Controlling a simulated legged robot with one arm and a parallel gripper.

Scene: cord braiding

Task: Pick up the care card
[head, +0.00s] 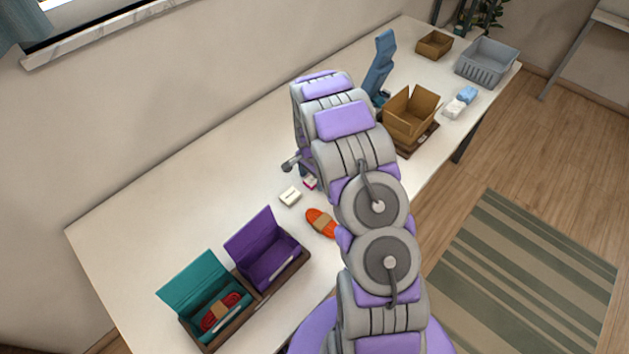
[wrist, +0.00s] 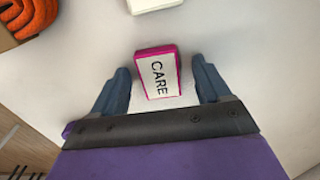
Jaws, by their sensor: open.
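The care card (wrist: 157,74) is a small white block with a pink edge and the word CARE on top. In the wrist view it lies on the white table between the two blue fingers of my gripper (wrist: 160,85). The fingers are open, with a gap on each side of the card. In the head view the care card (head: 311,183) shows as a small pink and white piece beside my arm. My gripper (head: 303,168) is partly hidden there by my arm.
A cream block (head: 290,197) and an orange cord bundle (head: 321,223) lie near the card. A purple open box (head: 268,247) and a teal open box (head: 205,290) stand at the front left. A cardboard box (head: 409,115) and a grey basket (head: 487,62) stand farther back. The table's left part is clear.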

